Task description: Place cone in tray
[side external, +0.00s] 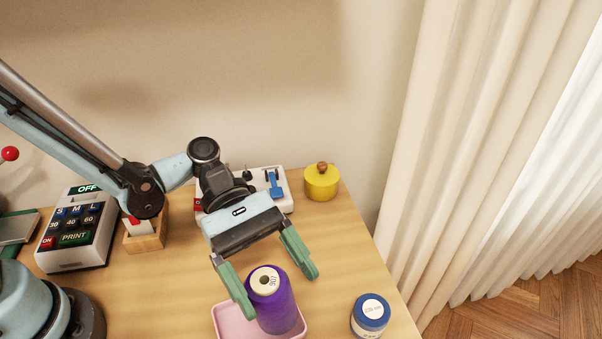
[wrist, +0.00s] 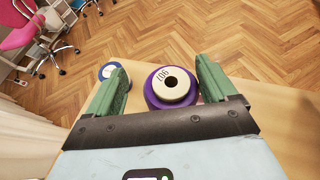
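The cone (side external: 273,302) is a purple thread spool with a white top marked 907. It stands upright at the pink tray (side external: 229,322), seemingly inside its rim; its base is partly hidden. My gripper (side external: 276,289) is open, its green fingers spread wide near the top of the cone. In the wrist view the cone (wrist: 171,88) lies between the two fingers of my gripper (wrist: 160,84), nearer the right one. Gaps show on both sides, wider on the left.
A blue-lidded jar (side external: 370,313) stands right of the tray near the table edge. A yellow pot (side external: 321,182) stands at the back. A label printer (side external: 77,229), a wooden box (side external: 146,237) and a white switch device (side external: 272,181) are behind and left. Table (side external: 345,245) is clear toward the right.

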